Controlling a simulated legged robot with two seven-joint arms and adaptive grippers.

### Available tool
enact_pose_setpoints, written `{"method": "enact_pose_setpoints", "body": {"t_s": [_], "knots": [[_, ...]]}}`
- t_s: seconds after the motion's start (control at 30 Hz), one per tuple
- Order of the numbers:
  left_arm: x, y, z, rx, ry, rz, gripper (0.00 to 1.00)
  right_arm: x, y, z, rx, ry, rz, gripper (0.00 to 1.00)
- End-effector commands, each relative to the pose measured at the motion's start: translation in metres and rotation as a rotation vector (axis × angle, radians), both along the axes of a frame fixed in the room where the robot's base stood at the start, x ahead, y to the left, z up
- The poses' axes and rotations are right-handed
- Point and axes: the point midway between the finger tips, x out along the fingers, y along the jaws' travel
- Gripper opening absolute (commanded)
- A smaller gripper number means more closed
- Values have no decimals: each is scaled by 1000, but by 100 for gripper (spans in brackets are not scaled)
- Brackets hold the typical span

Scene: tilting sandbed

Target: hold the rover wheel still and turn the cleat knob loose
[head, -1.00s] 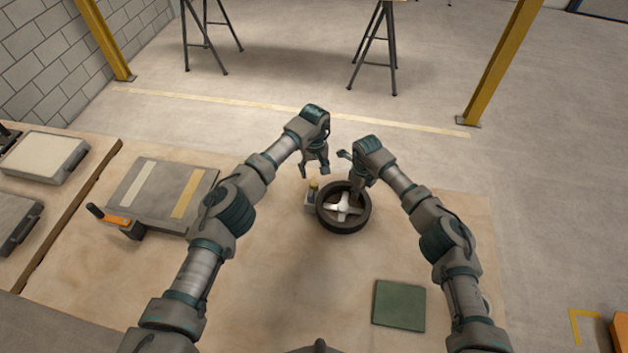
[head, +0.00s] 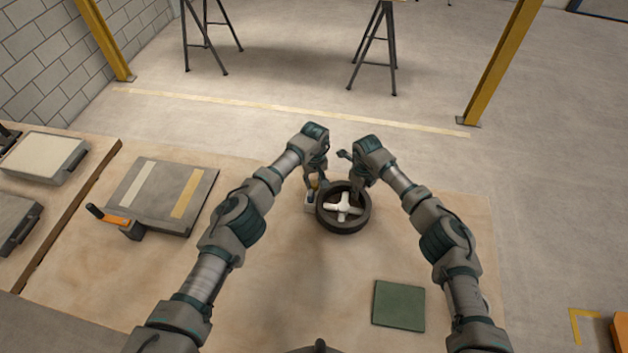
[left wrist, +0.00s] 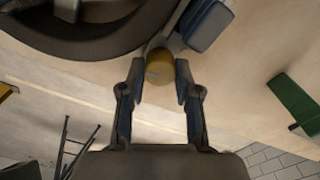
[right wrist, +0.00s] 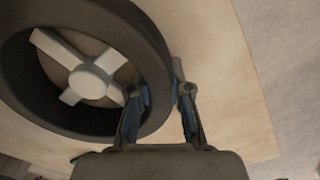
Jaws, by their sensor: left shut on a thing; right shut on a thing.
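The rover wheel (head: 343,228) lies flat on the wooden bench, a dark tyre around a white cross-shaped hub. Its hub also shows in the right wrist view (right wrist: 88,80). The cleat knob (left wrist: 158,72) is a small brass-coloured cylinder beside the wheel. My left gripper (head: 313,187) has come down on it, with one finger on each side, shut on the knob. My right gripper (head: 354,188) reaches down at the wheel's far right side. In the right wrist view its fingers (right wrist: 163,95) straddle the tyre wall, shut on the wheel. Contact points are partly hidden.
A green square pad (head: 399,305) lies at the front right of the bench. A grey plate with two strips (head: 150,208) and an orange-handled clamp (head: 120,221) are at left. The bench in front of the wheel is bare. Trestles (head: 375,50) stand behind.

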Motion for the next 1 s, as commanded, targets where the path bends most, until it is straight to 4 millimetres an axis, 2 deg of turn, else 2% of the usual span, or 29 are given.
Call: {"method": "enact_pose_setpoints", "body": {"t_s": [0.1,0.37,0.67,0.7,0.77,0.8,1.0], "knots": [[0,0,0,1,-1,32,0,0,0,0,0,0,0,0],[1,0,0,0,-2,247,0,0,0,0,1,1,1,0],[1,0,0,-1,-3,265,0,0,1,0,1,1,2,0],[1,-1,0,-1,-3,264,40,0,1,0,1,1,2,0],[1,-1,0,-1,-2,264,55,0,1,0,1,1,2,0],[1,0,0,-1,-2,264,58,0,1,0,1,1,2,0],[1,0,0,0,-2,263,58,0,1,0,1,1,2,0]]}}
